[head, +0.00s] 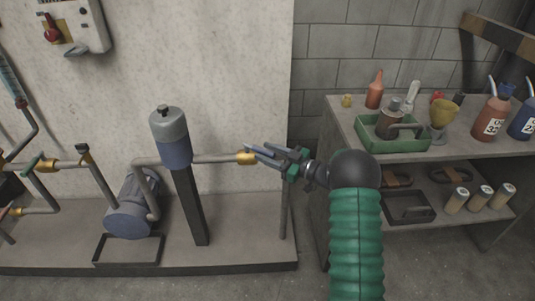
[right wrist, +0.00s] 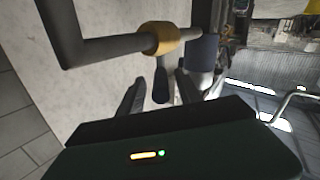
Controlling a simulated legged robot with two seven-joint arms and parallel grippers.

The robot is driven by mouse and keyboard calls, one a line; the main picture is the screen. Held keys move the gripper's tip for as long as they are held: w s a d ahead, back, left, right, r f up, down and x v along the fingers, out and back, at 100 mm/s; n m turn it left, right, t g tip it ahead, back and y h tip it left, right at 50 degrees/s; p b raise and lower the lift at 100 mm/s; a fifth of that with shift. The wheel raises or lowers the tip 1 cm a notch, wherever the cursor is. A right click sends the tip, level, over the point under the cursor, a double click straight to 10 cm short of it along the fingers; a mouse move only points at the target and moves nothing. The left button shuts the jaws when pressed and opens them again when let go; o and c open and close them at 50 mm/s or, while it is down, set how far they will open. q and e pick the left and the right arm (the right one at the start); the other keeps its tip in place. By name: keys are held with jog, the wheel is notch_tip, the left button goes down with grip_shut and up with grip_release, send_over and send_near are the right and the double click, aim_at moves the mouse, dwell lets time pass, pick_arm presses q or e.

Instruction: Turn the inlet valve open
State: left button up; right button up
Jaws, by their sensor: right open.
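A brass valve body (head: 245,158) sits on the horizontal pipe to the right of the blue-grey cylinder. It also shows in the right wrist view (right wrist: 163,38), with a dark blue-grey lever (right wrist: 160,86) below it. No label on it can be read. My right gripper (head: 255,151) is open, its fingertips at the brass valve. In the right wrist view the lever lies between the two fingers; contact cannot be told. Further left, a green-handled valve (head: 46,164) and a black-topped valve (head: 83,150) sit on other pipes. My left gripper is not in view.
The blue-grey cylinder (head: 171,137) stands on a dark post, beside a blue pump (head: 131,209) on the low plinth. A shelf unit (head: 345,110) with bottles and a green tray (head: 405,146) stands at the right. A control box (head: 86,25) hangs on the wall.

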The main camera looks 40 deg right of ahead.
jog(key=p+v, duration=0.3)
jog(key=v, duration=0.9)
jog(key=shift+p, duration=0.35)
